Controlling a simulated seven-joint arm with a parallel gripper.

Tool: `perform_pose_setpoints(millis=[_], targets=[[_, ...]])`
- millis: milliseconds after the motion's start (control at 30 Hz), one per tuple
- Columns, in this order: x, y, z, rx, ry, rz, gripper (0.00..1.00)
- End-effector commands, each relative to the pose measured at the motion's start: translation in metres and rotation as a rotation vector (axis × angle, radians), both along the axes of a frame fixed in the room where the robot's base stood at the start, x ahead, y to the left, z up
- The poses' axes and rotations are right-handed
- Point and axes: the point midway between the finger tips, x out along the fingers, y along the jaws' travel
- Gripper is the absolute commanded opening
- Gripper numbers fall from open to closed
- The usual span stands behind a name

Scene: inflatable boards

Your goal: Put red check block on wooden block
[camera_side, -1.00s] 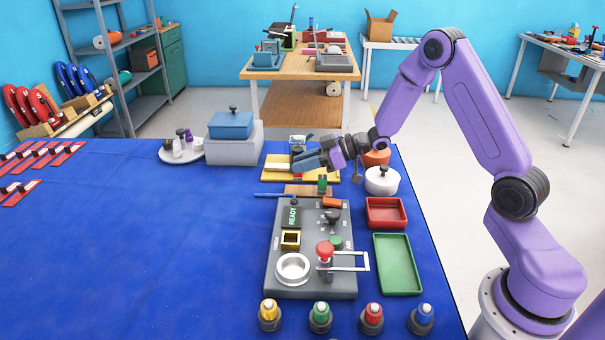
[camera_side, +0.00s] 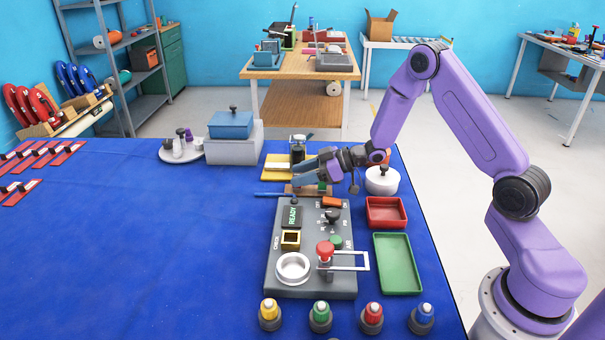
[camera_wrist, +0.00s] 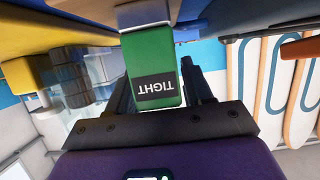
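My gripper (camera_side: 296,172) points left, low over the wooden block (camera_side: 298,189), just in front of the yellow base (camera_side: 275,168). In the wrist view, a green block (camera_wrist: 155,70) labelled TIGHT, with a white part, lies between my gripper's fingers (camera_wrist: 158,92). The fingers flank it closely. I cannot tell whether they press on it. In the side view a small green piece (camera_side: 322,187) shows at the right part of the wooden block, below my gripper. I cannot make out a separate red check block there; my gripper hides part of this area.
A grey panel (camera_side: 285,270) with a red knob and a metal handle stands in front of the wooden block. A white lidded pot (camera_side: 382,183), a red tray (camera_side: 386,226) and a green tray (camera_side: 421,289) are on the right. The blue table (camera_side: 130,260) is largely clear on the left.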

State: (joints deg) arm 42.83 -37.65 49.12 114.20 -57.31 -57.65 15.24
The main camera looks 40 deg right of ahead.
Motion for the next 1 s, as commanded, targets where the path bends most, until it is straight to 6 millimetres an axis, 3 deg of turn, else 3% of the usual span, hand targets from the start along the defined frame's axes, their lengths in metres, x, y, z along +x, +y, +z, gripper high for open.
perform_pose_setpoints(millis=[300, 567, 1000], targets=[[-0.001, -0.002, 0.004, -0.001, 0.000, -0.001, 0.51], [-0.030, -0.032, 0.021, -0.001, 0.001, -0.005, 0.51], [-0.033, -0.033, 0.081, -0.001, -0.003, 0.001, 0.51]])
